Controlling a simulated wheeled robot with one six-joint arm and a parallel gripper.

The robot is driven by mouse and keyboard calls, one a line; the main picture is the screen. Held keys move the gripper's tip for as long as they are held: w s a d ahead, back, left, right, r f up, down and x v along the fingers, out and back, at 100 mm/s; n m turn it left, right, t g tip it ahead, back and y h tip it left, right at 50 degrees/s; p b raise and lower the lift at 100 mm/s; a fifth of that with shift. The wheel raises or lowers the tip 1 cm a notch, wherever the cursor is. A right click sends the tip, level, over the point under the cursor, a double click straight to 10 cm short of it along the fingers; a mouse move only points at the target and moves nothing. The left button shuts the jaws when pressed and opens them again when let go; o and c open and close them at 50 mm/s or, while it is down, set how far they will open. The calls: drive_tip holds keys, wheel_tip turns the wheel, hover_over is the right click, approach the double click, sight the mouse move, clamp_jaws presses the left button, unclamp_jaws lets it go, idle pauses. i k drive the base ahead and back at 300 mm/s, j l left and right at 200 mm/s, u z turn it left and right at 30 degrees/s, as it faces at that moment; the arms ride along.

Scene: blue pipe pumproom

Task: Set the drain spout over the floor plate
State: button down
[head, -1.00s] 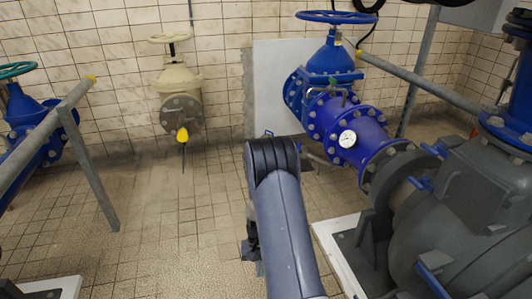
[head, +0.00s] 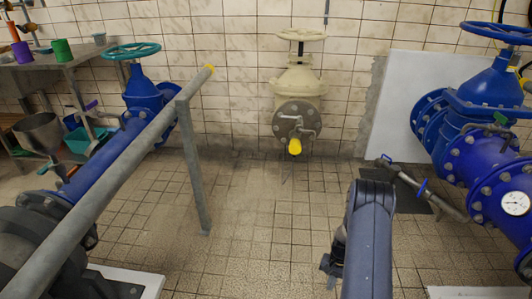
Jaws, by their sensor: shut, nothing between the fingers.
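A thin grey pipe with a blue lever, which looks like the drain spout (head: 408,180), slants low beside the blue pipework at right. Its upturned end is at its upper left. A dark flat plate on the floor, which looks like the floor plate (head: 417,203), lies under and beside the pipe, partly hidden by it. I cannot tell exactly where the spout's mouth sits over it. My gripper (head: 328,268) is low in the middle right, left of my arm, small and dark. It is shut and empty, apart from the spout and to its lower left.
A cream valve (head: 300,85) with a yellow-tipped handle stands at the back wall. A grey rail (head: 110,190) and a blue pipe with a green handwheel (head: 131,51) are at left. A bench (head: 55,68) holds cups. The tiled floor in the middle is clear.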

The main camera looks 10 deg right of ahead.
sight(394, 171)
drive_tip(key=i+l+z, duration=0.1)
drive_tip(key=i+z, duration=0.4)
drive_tip(key=i, duration=0.35)
drive_tip(key=i+j+z, duration=0.25)
drive_tip(key=i+z, duration=0.2)
drive_tip(key=i, duration=0.35)
drive_tip(key=i+z, duration=0.25)
drive_tip(key=i, duration=2.1)
